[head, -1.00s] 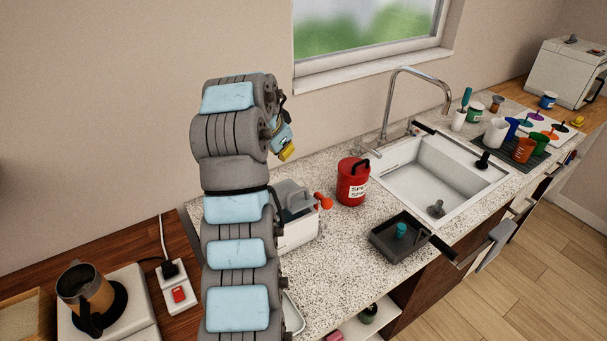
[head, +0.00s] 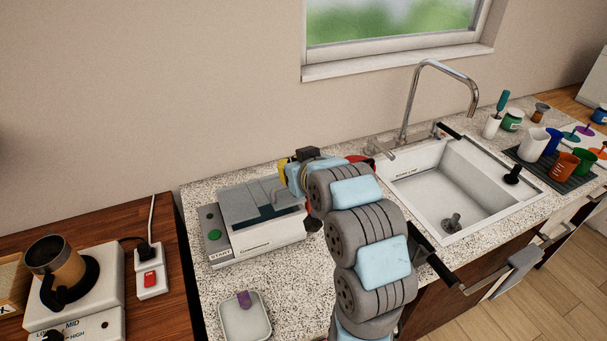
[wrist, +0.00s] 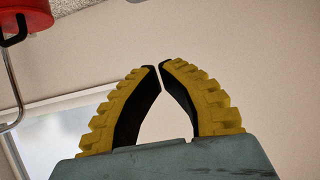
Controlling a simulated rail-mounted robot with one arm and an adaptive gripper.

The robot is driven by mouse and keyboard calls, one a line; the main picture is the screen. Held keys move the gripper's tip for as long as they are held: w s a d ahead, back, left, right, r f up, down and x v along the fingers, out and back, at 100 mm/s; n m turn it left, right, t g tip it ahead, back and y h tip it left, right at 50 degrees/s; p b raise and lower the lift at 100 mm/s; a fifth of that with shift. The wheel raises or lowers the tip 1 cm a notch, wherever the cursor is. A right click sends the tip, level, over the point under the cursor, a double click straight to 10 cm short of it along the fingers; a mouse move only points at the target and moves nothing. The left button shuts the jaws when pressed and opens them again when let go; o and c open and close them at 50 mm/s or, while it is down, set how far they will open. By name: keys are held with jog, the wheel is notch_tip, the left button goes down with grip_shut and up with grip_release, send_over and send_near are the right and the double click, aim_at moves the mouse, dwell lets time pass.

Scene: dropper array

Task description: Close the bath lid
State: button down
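The bath (head: 268,240) is a white box with a green button and a START label on the counter. Its grey lid (head: 238,204) covers the left part of its top; a dark bluish area shows open at the right. My gripper (head: 285,166) is at the bath's back right, mostly hidden behind my own wrist, with only a bit of yellow showing. In the wrist view my gripper (wrist: 159,67) has its two yellow fingers drawn together, tips almost meeting, with nothing between them. The bath is not in the wrist view. Contact with the lid cannot be told.
A red can (wrist: 22,18) is mostly hidden behind my arm in the head view. A sink (head: 440,195) with a tall tap lies to the right. A white dish (head: 245,325) with a purple item sits in front of the bath. A power strip (head: 151,278) and mug (head: 62,265) are left.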

jog(key=p, duration=0.3)
send_over(287, 188)
jog(key=w+a, duration=0.2)
jog(key=w, duration=0.2)
notch_tip(287, 188, down, 4)
jog(key=shift+s+d+f+p, duration=0.25)
jog(key=shift+s+d+f, duration=0.15)
jog(key=shift+s+f, duration=0.35)
jog(key=shift+s+d+f+p, duration=0.2)
jog(key=shift+s+d+f, duration=0.25)
jog(key=shift+f, duration=0.35)
jog(key=shift+s+a+f, duration=0.1)
jog(key=shift+f, duration=0.05)
jog(key=f+b, duration=0.1)
jog(key=b, duration=0.1)
jog(key=s+f+t+b, duration=0.1)
jog(key=shift+d+f+y+b, duration=0.15)
jog(key=shift+d+y+b, duration=0.05)
jog(key=shift+y+b, duration=0.2)
jog(key=shift+s+d+f+t+b, duration=0.1)
jog(key=shift+s+f+t+b, duration=0.3)
jog(key=shift+t+b, duration=0.5)
jog(key=shift+r, duration=0.25)
